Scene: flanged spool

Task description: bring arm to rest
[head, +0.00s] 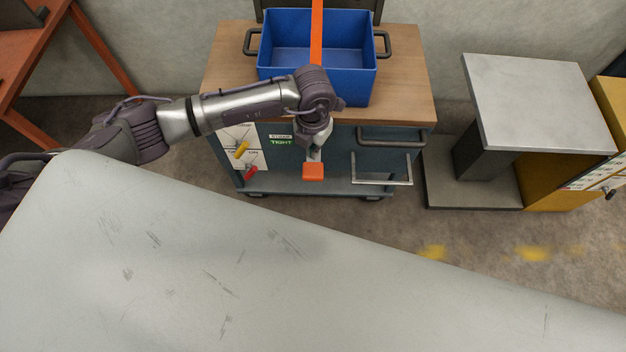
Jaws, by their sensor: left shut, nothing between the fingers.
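My left arm reaches in from the left, over the front of the wooden-topped cart (413,95). My left gripper (314,154) points down in front of the cart and is shut with nothing held. An orange-red block shape (313,172) shows right at its fingertips; I cannot tell whether it is part of the gripper or lies behind it. No flanged spool shows. My right arm and right gripper are out of view.
A blue bin (283,72) sits on the cart, with an orange bar (317,35) across it. A pale scratched surface (190,260) fills the foreground. A grey-topped stand (535,100) is at right, an orange-red frame (45,60) at left. Floor shows between cart and surface.

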